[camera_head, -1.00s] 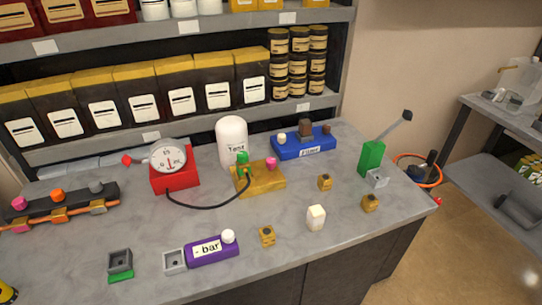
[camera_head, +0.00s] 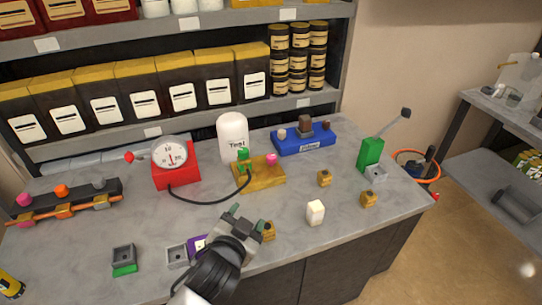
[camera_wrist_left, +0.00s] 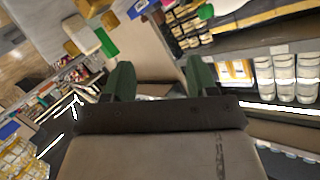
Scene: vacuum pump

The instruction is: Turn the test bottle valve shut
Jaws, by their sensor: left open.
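The white test bottle (camera_head: 233,128), labelled "Test", stands upright at the back of a yellow block (camera_head: 262,178) on the bench. A green fitting (camera_head: 243,157) is in front of the bottle, with the black hose at it. A pink knob (camera_head: 271,159) sits on the block's right part. I cannot tell which of these is the valve. My left gripper (camera_head: 246,217) is open and empty, in front of the block and apart from it. Its dark green fingers also show spread in the left wrist view (camera_wrist_left: 161,78). My right gripper is not in view.
A red gauge box (camera_head: 176,175) stands left of the block, its black hose (camera_head: 205,201) running across. A blue block (camera_head: 303,142) stands behind right. A white block (camera_head: 315,213) and small yellow pieces lie right. My left gripper partly covers the purple block (camera_head: 197,243).

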